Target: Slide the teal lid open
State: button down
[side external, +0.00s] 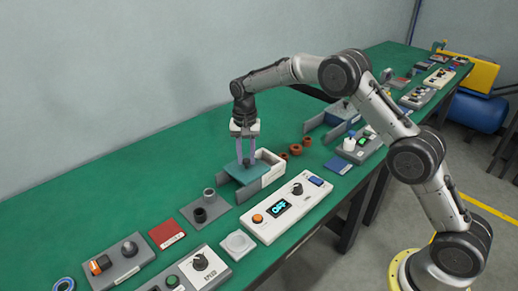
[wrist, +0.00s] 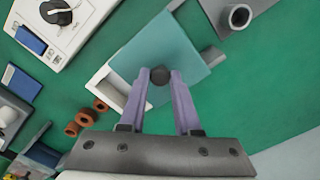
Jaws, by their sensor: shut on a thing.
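The teal lid (side external: 240,173) is a flat plate with a dark round knob, and it lies over part of a white box (side external: 272,172). The lid is offset to the left of the box in the side external view, so part of the box is uncovered at the right. Grey rails flank the lid. My gripper (side external: 246,162) points down over the lid. In the wrist view its two purple fingers are shut on the dark knob (wrist: 159,76) of the teal lid (wrist: 185,55).
A white control panel (side external: 286,207) with a lit display stands in front of the box. Brown rings (side external: 295,149) lie to its right. The green bench behind is clear.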

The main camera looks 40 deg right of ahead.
aim_at(240, 171)
jog(key=a, duration=0.3)
jog(key=shift+r, duration=0.1)
jog(key=c, duration=0.6)
grip_release()
jog(key=shift+d, duration=0.1)
notch_tip(240, 171, up, 14)
